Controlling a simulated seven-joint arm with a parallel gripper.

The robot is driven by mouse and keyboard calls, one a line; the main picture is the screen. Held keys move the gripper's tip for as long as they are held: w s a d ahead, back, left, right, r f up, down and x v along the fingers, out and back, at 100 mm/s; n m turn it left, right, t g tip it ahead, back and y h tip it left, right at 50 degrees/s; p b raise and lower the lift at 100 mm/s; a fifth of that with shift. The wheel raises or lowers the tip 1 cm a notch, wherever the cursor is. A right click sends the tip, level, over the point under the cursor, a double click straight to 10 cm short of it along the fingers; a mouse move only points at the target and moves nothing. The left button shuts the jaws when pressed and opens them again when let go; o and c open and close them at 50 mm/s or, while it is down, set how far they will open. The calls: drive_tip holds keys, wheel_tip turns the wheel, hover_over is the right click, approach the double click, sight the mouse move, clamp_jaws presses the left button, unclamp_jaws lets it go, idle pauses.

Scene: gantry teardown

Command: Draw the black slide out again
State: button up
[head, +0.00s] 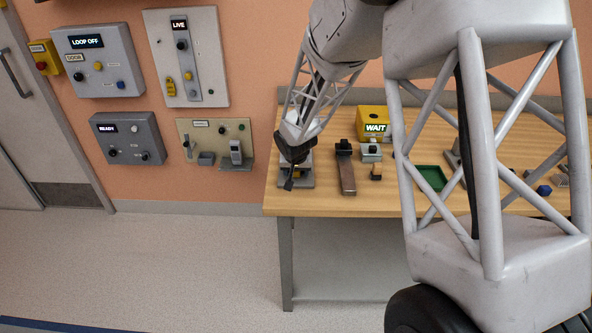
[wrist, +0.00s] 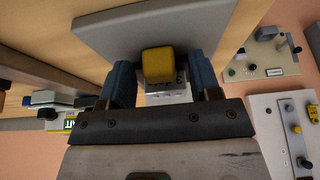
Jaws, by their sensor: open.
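My gripper (head: 291,176) is over a grey plate (head: 308,181) at the table's left end. In the wrist view my gripper (wrist: 162,82) is open, with one dark blue finger on each side of a yellow block (wrist: 158,64). A pale marked part shows just below the block, in front of the grey plate (wrist: 105,32). Whether the fingers touch the block I cannot tell. No part is plainly the black slide. A black block (head: 343,147) sits at the far end of a brown bar (head: 347,178), right of my gripper; whether this is the slide I cannot tell.
A yellow box reading WAIT (head: 372,117) stands behind a small grey fixture (head: 371,152). A green tray (head: 431,177) lies further right, partly behind my arm. The wall holds panels reading LOOP OFF (head: 100,62), LIVE (head: 187,58) and READY (head: 128,139). The floor left of the table is clear.

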drive_tip(key=shift+c, duration=0.3)
clamp_jaws()
drive_tip(key=shift+s, duration=4.05)
drive_tip(key=shift+o, duration=0.3)
unclamp_jaws()
drive_tip(key=shift+r, duration=0.15)
drive_tip(key=v, duration=0.7)
drive_tip(key=shift+r, duration=0.2)
drive_tip(key=shift+s, duration=0.15)
